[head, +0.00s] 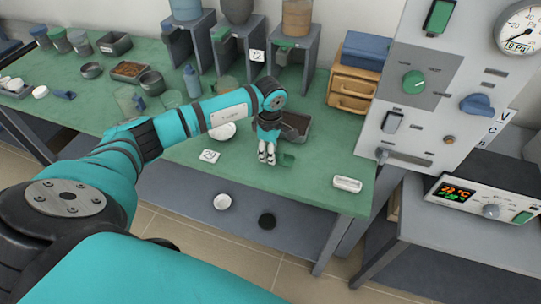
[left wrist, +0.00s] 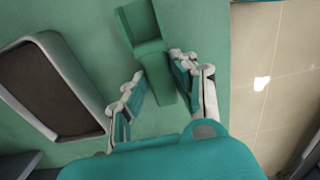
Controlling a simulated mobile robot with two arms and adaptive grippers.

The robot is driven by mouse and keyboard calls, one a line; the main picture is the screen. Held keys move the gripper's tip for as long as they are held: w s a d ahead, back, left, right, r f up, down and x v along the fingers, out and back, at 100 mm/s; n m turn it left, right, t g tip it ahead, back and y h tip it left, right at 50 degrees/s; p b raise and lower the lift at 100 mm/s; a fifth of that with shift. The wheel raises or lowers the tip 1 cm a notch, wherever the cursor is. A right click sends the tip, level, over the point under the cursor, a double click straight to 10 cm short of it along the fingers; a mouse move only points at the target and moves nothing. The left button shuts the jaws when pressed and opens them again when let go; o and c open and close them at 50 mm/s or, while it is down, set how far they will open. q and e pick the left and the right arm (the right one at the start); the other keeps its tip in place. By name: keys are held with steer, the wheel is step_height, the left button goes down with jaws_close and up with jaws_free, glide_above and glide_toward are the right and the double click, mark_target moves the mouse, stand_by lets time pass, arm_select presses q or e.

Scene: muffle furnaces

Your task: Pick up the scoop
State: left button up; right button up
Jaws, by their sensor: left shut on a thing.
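The green scoop (head: 287,160) is near the front edge of the green workbench, beside a dark tray. My left gripper (head: 267,156) points down at it. In the left wrist view, the scoop (left wrist: 146,28) has its square pan ahead of the fingers, and its handle runs back between them. The fingers of my left gripper (left wrist: 158,76) are closed on that handle. The scoop appears at or very near the bench top; I cannot tell whether it is clear of it. My right gripper is out of view.
The grey tray with brown contents (left wrist: 50,85) lies just beside the gripper; it also shows in the head view (head: 297,126). A control panel (head: 425,95) stands at right.

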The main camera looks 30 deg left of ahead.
arm_select(q)
steer(key=shift+s+r+b, duration=0.4)
steer(key=shift+s+r, duration=0.1)
steer(key=shift+r, duration=0.4)
steer(key=s+d+r+b, duration=0.1)
steer(key=s+d+b, duration=0.2)
steer(key=s, duration=1.1)
steer(key=shift+s+d+r, duration=0.25)
steer(key=shift+d+r, duration=0.05)
steer(key=shift+d, duration=0.2)
